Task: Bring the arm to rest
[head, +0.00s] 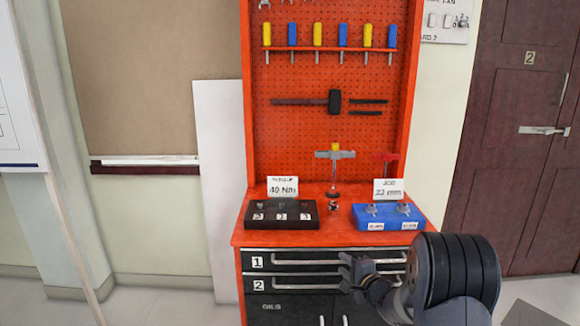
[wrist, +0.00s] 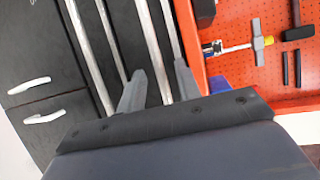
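My gripper (head: 346,272) is in front of the drawers of the orange tool cabinet (head: 240,238), at the right of the head view. My black and grey arm reaches in from the lower right. In the wrist view the two grey fingers of my gripper (wrist: 160,84) stand apart with nothing between them. The drawer fronts and long bar handles show behind them. I cannot tell whether a fingertip touches a handle.
Drawer 1 (head: 258,263) and drawer 2 (head: 258,284) look shut. On the worktop are a black numbered block (head: 280,222), a blue holder (head: 388,224), sign cards and a T-shaped tool (head: 335,155). Screwdrivers and a hammer (head: 335,101) hang above. A brown door (head: 520,150) is at right.

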